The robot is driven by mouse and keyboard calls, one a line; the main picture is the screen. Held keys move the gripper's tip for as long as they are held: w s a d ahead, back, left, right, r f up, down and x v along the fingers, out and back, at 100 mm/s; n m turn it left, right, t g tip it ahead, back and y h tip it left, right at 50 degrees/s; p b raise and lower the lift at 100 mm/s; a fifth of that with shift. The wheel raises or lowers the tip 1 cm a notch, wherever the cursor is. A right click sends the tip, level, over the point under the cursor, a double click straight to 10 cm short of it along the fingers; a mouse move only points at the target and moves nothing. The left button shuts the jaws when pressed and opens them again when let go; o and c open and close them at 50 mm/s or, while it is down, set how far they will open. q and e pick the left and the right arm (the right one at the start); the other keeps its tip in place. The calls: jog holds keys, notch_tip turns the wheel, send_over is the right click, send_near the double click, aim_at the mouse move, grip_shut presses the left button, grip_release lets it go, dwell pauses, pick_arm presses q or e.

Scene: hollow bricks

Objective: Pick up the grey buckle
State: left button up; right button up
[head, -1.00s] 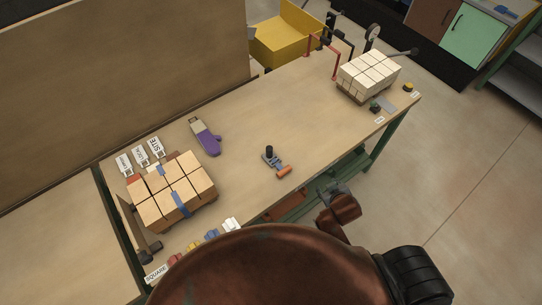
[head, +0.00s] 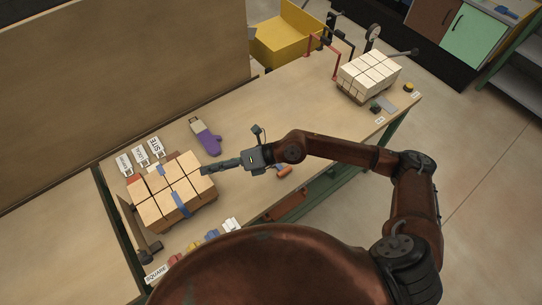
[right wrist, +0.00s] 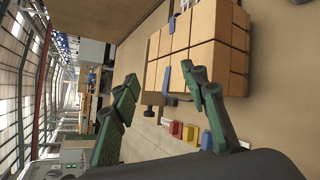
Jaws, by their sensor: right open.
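My right gripper (head: 205,170) reaches in from the right, just beside the right edge of the stack of tan bricks (head: 167,206). In the right wrist view, its two green fingers (right wrist: 158,75) are spread, with nothing between them. The brick stack (right wrist: 207,52) lies beyond them, with pieces of blue strap (right wrist: 167,82). The strap (head: 180,204) also crosses the stack in the head view. A small dark grey piece (head: 150,256) lies by the stack's near left corner; it may be the grey buckle, but I cannot tell. My left gripper is out of view.
An orange-handled tool (head: 284,171) lies under my right arm. White bricks (head: 368,76) stand at the far right.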

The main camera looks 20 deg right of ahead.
jog(key=w+d+f+n+h, duration=0.1)
jog(key=w+d+f+h, duration=0.2)
jog(key=d, duration=0.4)
jog(key=w+d+f+n+h, duration=0.1)
jog(key=w+d+f+h, duration=0.25)
jog(key=d, duration=0.45)
jog(key=w+d+f+h, duration=0.3)
jog(key=d+f+h, duration=0.1)
jog(key=d, duration=0.3)
jog(key=x, duration=0.4)
jog(key=d+x, duration=0.1)
jog(key=x, duration=0.1)
jog(key=shift+w+f+p, duration=0.1)
jog(key=shift+w+p, duration=0.05)
jog(key=shift+p, duration=0.25)
jog(key=shift+w+a+f, duration=0.15)
jog(key=shift+w+f, duration=0.05)
jog(key=shift+f, duration=0.3)
jog(key=shift+c, duration=0.6)
grip_shut()
jog(key=shift+r+t, duration=0.1)
jog(key=shift+t, duration=0.2)
